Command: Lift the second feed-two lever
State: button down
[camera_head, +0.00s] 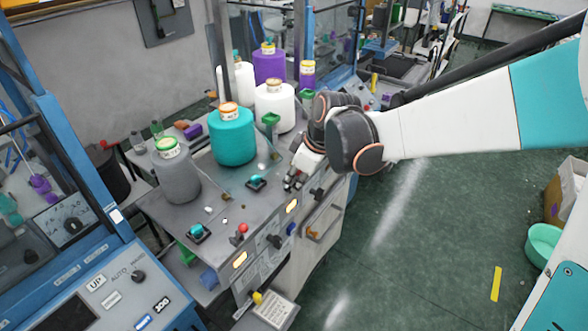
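My gripper (294,183) is at the right end of the machine's grey worktop (224,203), pointing down toward its front edge. Its fingertips are small and dark here, and I cannot tell whether they are apart or closed, or touching anything. Black handles stand out on the front panel: one (274,241) below a lit yellow window, another (317,194) just right of the gripper. A red knob (243,229), a blue knob (291,229) and a yellow-tipped part (257,297) also show there. Labels are too small to read, so I cannot tell which is the second feed-two lever.
Grey (176,172), teal (232,136) and white (275,105) yarn cones stand behind the worktop's front. Teal-topped black fittings (256,183) (198,231) sit on it. A blue-framed control panel (115,292) is at lower left.

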dwell(0.3)
jog(key=shift+w+a+r+g+h, duration=0.15)
jog(key=shift+a+g+h, duration=0.1)
jog(key=shift+g+h, duration=0.3)
jog(key=shift+w+g+h, duration=0.1)
jog(key=shift+g+h, duration=0.15)
jog(key=shift+h, duration=0.3)
jog(key=c, duration=1.7)
grip_release()
jog(key=r, duration=0.4)
jog(key=s+d+r, duration=0.1)
jog(key=r, duration=0.7)
jog(key=shift+s+d, duration=0.2)
jog(key=shift+s, duration=0.15)
